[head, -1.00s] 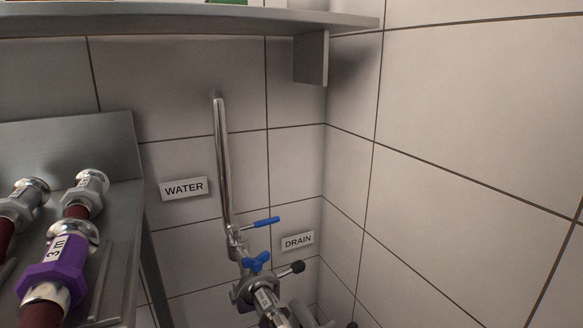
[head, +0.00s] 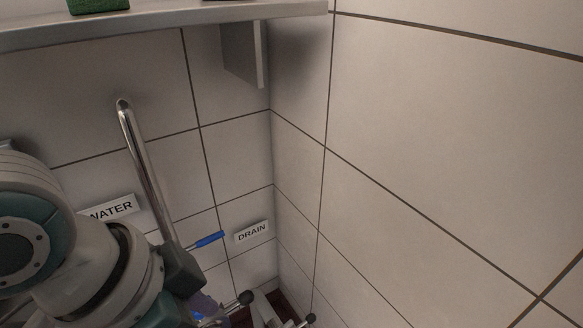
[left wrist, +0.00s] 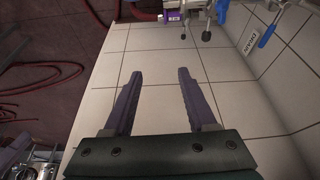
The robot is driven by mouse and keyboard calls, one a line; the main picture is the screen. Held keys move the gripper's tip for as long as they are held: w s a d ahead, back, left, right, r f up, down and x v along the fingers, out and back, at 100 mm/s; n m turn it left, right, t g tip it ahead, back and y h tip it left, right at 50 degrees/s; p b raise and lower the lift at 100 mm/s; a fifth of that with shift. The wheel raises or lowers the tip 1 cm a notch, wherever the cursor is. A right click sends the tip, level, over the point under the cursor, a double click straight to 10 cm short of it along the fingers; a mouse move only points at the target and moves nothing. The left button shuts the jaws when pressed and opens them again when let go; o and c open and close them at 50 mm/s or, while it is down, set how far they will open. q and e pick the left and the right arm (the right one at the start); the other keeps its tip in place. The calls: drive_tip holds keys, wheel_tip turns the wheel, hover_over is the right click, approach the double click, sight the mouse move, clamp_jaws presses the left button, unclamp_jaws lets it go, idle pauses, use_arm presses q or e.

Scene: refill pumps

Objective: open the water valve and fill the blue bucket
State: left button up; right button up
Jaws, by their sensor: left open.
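The metal water pipe (head: 146,170) runs down the tiled wall in the head view. A blue lever handle (head: 208,240) sticks out to the right at its lower end. A blue lever also shows at the upper right of the left wrist view (left wrist: 267,35). My left arm covers the lower left of the head view and hides much of the valve fittings. I see no blue bucket. My right gripper is not in view.
The WATER sign (head: 112,208) is partly hidden by my arm. The DRAIN sign (head: 252,231) hangs right of the lever. A black-knobbed handle (head: 245,298) stands below. A shelf (head: 170,22) crosses above. Red hoses (left wrist: 40,70) lie left in the wrist view.

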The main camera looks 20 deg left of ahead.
use_arm(q)
drive_tip(key=w+a+f+m+b, duration=0.2)
drive_tip(key=w+f+b, duration=0.3)
drive_tip(key=w+f, duration=0.2)
drive_tip(key=n+t+y+b, duration=0.1)
drive_tip(key=b, duration=1.1)
approach(211, 236)
drive_tip(key=b+x, duration=0.8)
drive_tip(key=b, duration=0.5)
drive_tip(key=shift+f+b, duration=0.3)
drive_tip(key=shift+b, duration=0.1)
drive_tip(key=shift+w+d+f+b, duration=0.1)
drive_tip(key=shift+w+f+b, duration=0.05)
drive_tip(key=shift+b, duration=0.35)
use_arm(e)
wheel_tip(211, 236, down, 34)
use_arm(q)
clamp_jaws()
